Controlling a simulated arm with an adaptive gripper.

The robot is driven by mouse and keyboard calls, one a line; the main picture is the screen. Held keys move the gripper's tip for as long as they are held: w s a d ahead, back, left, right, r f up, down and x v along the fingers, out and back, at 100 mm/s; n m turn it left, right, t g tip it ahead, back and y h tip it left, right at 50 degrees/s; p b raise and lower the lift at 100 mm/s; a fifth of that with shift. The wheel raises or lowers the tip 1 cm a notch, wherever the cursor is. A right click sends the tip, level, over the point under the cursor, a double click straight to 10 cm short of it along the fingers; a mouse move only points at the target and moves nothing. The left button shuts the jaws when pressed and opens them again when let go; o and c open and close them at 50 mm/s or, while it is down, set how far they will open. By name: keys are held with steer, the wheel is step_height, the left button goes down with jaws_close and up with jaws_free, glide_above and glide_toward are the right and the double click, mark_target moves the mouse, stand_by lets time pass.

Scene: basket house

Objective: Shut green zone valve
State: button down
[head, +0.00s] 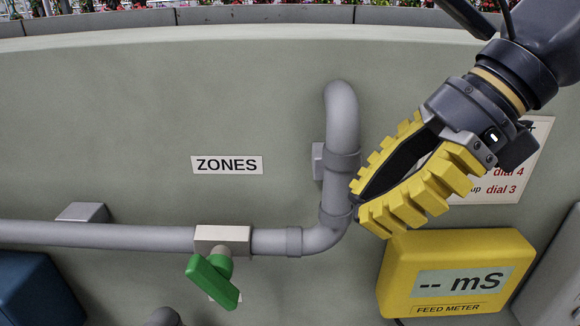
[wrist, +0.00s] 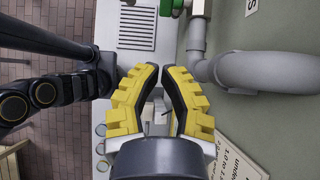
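The green valve handle (head: 212,281) sits at lower left of centre in the head view, below a pale valve block (head: 222,238) on the grey horizontal pipe. The handle slants down to the right, at an angle to the pipe. Part of it shows at the top edge of the wrist view (wrist: 166,7). My gripper (head: 357,201) has yellow ribbed fingers and is to the right of the valve, beside the pipe's vertical bend, well apart from the handle. Its fingertips come together with nothing seen between them, also in the wrist view (wrist: 162,69).
The grey pipe (head: 341,130) rises and bends between my gripper and the valve. A yellow feed meter (head: 455,272) lies just below my gripper. A ZONES label (head: 227,165) is above the valve. A dark blue box (head: 35,290) is at lower left.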

mark_target(232, 302)
steer(key=x, duration=1.2)
steer(key=shift+a+r, duration=0.15)
steer(key=shift+a, duration=0.3)
steer(key=shift+a+f, duration=0.3)
steer(key=shift+a, duration=0.3)
steer(key=shift+f, duration=0.15)
steer(key=shift+a+f+y, duration=0.2)
steer(key=shift+a+y, duration=0.1)
steer(key=shift+y, duration=0.3)
steer(key=shift+a+f+y, duration=0.1)
steer(key=shift+f+y, duration=0.05)
steer(key=shift+y, duration=0.65)
steer(key=shift+a+f, duration=0.35)
steer(key=shift+r, duration=0.15)
